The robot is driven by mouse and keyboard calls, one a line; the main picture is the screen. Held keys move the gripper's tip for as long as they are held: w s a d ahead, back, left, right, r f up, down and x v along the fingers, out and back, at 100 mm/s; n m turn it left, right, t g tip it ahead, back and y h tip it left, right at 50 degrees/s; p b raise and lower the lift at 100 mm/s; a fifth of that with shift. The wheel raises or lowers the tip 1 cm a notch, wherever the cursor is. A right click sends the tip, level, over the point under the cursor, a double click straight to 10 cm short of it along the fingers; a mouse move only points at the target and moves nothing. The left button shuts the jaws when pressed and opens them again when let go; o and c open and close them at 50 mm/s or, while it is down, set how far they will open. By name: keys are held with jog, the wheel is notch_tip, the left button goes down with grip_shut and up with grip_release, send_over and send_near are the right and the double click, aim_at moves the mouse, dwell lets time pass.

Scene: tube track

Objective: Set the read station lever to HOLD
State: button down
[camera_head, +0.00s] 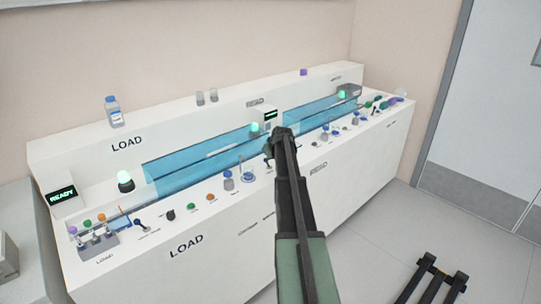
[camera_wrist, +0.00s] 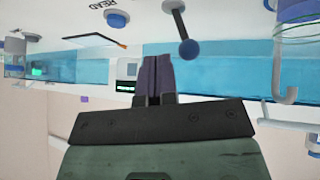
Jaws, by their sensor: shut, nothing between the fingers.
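A lever with a dark rod and a blue ball knob (camera_wrist: 188,48) stands on the white bench top in the wrist view, to the right of the upside-down READ lettering. I cannot read a HOLD mark beside it, so its setting is unclear. My gripper (camera_wrist: 155,62) is shut and empty, with its fingertips a little left of and below the knob in that picture, apart from it. In the head view my gripper (camera_head: 272,148) hangs over the middle of the bench at the READ section, and my arm hides part of the panel there.
Blue clear track covers (camera_head: 200,155) run along the white bench (camera_head: 150,255). Another blue-knobbed lever (camera_head: 138,222) stands at the LOAD end. Beside the knob are a blue button (camera_wrist: 117,18), an orange-tipped rod (camera_wrist: 100,38) and a clear vessel with a hook (camera_wrist: 285,93).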

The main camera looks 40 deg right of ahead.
jog(key=shift+r+p, duration=0.35)
jog(key=shift+r, duration=0.2)
jog(key=shift+s+d+r+p, duration=0.15)
jog(key=shift+d+r+p, duration=0.1)
jog(key=shift+r+p, duration=0.1)
jog(key=d+p+v, duration=0.1)
jog(key=p+v, duration=0.7)
jog(key=v, duration=0.3)
jog(key=shift+s+d+p, duration=0.3)
jog(key=shift+s+p, duration=0.1)
jog(key=shift+s, duration=0.1)
